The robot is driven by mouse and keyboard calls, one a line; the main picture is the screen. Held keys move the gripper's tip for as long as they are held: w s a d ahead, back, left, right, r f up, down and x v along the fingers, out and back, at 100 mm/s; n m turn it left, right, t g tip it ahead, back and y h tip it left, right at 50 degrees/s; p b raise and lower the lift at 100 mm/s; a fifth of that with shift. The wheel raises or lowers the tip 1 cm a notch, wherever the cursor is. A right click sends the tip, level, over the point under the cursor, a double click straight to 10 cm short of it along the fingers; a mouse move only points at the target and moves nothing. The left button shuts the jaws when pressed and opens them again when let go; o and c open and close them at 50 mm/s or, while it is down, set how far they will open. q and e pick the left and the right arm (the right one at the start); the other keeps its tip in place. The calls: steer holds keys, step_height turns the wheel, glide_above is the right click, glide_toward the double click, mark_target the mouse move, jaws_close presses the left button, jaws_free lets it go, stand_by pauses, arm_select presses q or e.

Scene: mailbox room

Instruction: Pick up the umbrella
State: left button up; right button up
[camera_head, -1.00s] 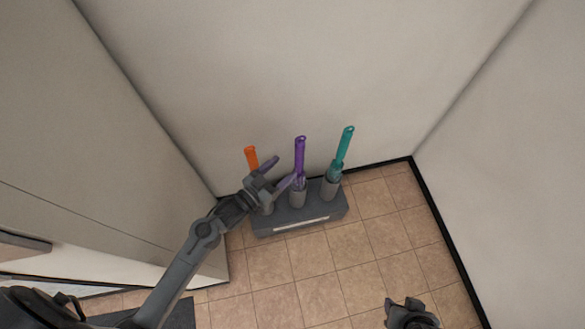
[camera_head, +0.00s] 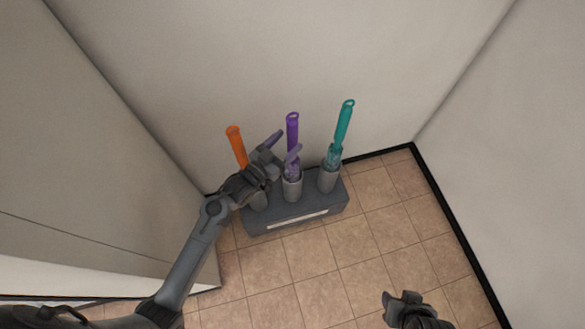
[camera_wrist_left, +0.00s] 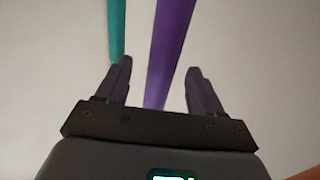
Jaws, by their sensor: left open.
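Three umbrellas stand upright in a grey stand (camera_head: 300,215) against the wall: an orange one (camera_head: 236,145), a purple one (camera_head: 292,130) and a teal one (camera_head: 343,122). My left gripper (camera_head: 285,147) is open, with its fingers at the purple umbrella. In the left wrist view, the purple umbrella (camera_wrist_left: 168,50) runs up between the two open fingers (camera_wrist_left: 160,80), and neither finger clearly touches it. The teal umbrella (camera_wrist_left: 117,30) shows behind the left finger there. My right gripper (camera_head: 405,300) is at the bottom of the head view, and its fingertips are not clear.
The wall (camera_head: 270,50) is close behind the stand. A grey cabinet-like panel (camera_head: 80,150) rises on the left and another wall (camera_head: 500,150) on the right. The tiled floor (camera_head: 370,240) in front and right of the stand is clear.

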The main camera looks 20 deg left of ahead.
mark_target(297, 132)
arm_select(q)
steer(key=shift+w+d, duration=0.1)
steer(key=shift+w, duration=0.35)
steer(key=b+x, duration=0.2)
steer(key=x, duration=0.2)
steer(key=shift+w+b, duration=0.1)
steer(key=shift+b, duration=0.3)
steer(key=shift+w+r, duration=0.1)
steer(key=shift+w, duration=0.15)
steer(key=shift+s, duration=0.1)
steer(key=shift+c, duration=1)
jaws_close()
